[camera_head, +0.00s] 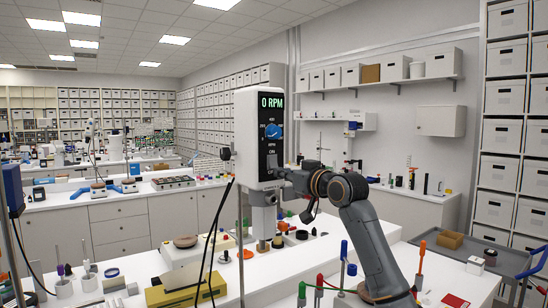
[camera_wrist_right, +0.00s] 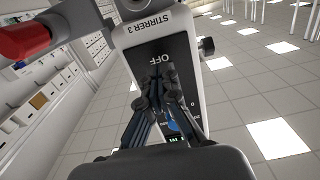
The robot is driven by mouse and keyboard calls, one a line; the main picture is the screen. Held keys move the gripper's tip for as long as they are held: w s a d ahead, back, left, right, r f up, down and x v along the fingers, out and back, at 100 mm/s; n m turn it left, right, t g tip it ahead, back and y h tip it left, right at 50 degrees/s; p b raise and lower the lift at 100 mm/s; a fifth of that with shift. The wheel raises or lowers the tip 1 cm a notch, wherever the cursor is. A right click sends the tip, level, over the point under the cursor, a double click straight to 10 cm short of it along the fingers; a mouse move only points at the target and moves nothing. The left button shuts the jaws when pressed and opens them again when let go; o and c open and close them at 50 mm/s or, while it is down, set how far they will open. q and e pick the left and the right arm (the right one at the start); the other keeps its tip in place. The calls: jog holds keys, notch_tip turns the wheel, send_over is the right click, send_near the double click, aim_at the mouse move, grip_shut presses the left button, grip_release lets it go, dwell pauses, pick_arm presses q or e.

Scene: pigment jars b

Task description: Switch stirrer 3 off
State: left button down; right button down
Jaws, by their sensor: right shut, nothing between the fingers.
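A blue knob (camera_head: 272,131) sits below the display. In the right wrist view, the stirrer (camera_wrist_right: 193,60) appears upside down with the labels "STIRRER 3" and "OFF", and the blue knob (camera_wrist_right: 173,126) shows between my fingers. My right gripper (camera_head: 279,171) is shut and empty, its fingertips at the lower part of the panel. It also shows in the wrist view (camera_wrist_right: 158,88), where the fingertips cover the switch area beside "OFF". I cannot tell whether they touch it. My left gripper is out of view.
The white bench below holds small jars, a yellow box (camera_head: 186,290) and a cream box (camera_head: 199,252). Thin stands and dark cables rise left of the stirrer. A shelf rack (camera_head: 510,130) stands at the right.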

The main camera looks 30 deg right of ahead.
jog(key=shift+w+f, duration=0.1)
jog(key=shift+w+p, duration=0.3)
jog(key=shift+w+a, duration=0.1)
jog(key=shift+w, duration=0.15)
jog(key=shift+s+f, duration=0.1)
jog(key=shift+s, duration=0.35)
jog(key=s, duration=0.1)
jog(key=s+b, duration=0.1)
jog(key=s, duration=0.1)
jog(key=shift+s+d, duration=0.2)
jog(key=shift+d, duration=0.05)
jog(key=s, duration=1.1)
jog(key=shift+s+d, duration=0.3)
jog(key=shift+d, duration=0.1)
